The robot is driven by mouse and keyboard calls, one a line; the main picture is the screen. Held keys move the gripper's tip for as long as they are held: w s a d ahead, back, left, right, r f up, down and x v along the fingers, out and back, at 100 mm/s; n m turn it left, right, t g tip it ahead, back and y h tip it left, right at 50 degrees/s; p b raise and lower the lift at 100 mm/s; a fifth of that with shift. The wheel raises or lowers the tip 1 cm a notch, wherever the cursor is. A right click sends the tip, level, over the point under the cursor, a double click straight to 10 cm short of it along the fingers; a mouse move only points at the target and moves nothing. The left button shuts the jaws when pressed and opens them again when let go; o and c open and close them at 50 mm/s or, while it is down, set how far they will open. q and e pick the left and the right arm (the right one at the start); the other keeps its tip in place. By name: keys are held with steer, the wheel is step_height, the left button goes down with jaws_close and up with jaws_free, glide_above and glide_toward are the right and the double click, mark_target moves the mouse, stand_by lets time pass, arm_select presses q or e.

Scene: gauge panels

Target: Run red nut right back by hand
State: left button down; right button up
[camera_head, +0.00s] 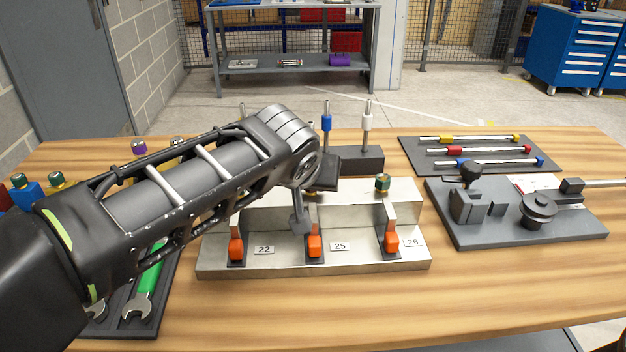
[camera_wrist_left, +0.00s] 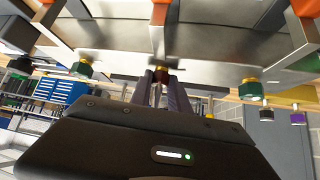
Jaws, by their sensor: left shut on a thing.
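The steel block (camera_head: 415,262) holds several stations, with plates marked 22, 25 and 26 and orange levers in front. My left gripper (camera_wrist_left: 161,84) is shut on the red nut (camera_wrist_left: 161,70) at the middle station, its fingers on either side. In the head view my left arm hides the red nut and most of the hand. A green nut (camera_head: 383,182) sits at station 26. In the left wrist view green nuts show at both sides of the gripper, one at the left (camera_wrist_left: 82,69) and one at the right (camera_wrist_left: 251,89). My right gripper is not in view.
A dark stand with blue (camera_head: 327,122) and white posts is behind the block. A tray of coloured rods (camera_head: 480,168) and a grey fixture (camera_head: 520,235) are to the right. A green-handled wrench (camera_head: 150,270) lies at left. The table's front right is clear.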

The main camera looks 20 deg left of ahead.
arm_select(q)
steer(key=shift+f+n+y+b, duration=0.3)
steer(key=shift+n+b, duration=0.1)
steer(key=shift+b, duration=0.25)
steer(key=shift+r+n+y+b, duration=0.1)
steer(key=shift+n+y+b, duration=0.2)
steer(key=shift+n, duration=0.1)
steer(key=shift+d+n+g+y+b, duration=0.1)
steer(key=shift+n+g+y+b, duration=0.2)
steer(key=shift+n+b, duration=0.2)
steer(key=shift+n+y, duration=0.3)
steer(key=shift+n, duration=0.1)
steer(key=shift+g, duration=0.3)
